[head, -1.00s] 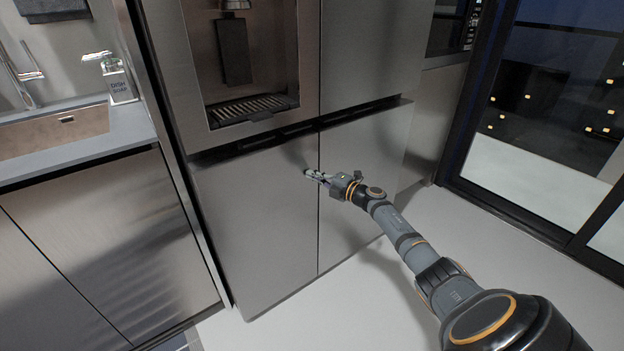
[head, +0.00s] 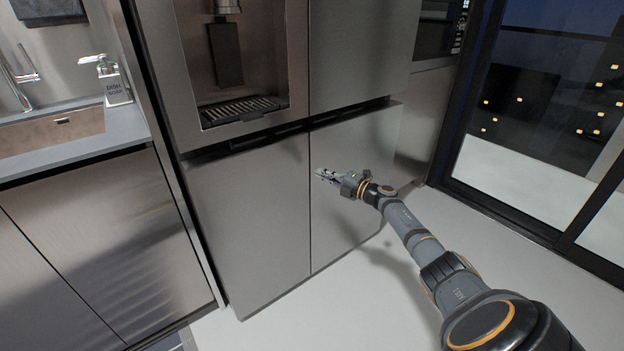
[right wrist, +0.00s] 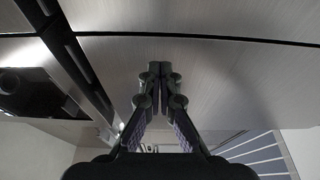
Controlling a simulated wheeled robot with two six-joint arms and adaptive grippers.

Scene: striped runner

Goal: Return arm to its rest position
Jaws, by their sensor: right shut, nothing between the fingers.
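My right arm comes in from the lower right in the head view. Its gripper (head: 326,175) is in front of the lower right door of the steel fridge (head: 355,160). The right wrist view shows the two fingers of this gripper (right wrist: 159,68) together at their tips, with nothing between them. Fridge panels and a dark seam fill the upper part of that view. My left gripper is not in view.
The fridge's water dispenser (head: 243,110) is above left of the gripper. A counter with a sink (head: 60,128) and a dish soap bottle (head: 115,88) is at the left. Dark-framed glass doors (head: 545,110) stand at the right. The light floor (head: 330,315) is clear.

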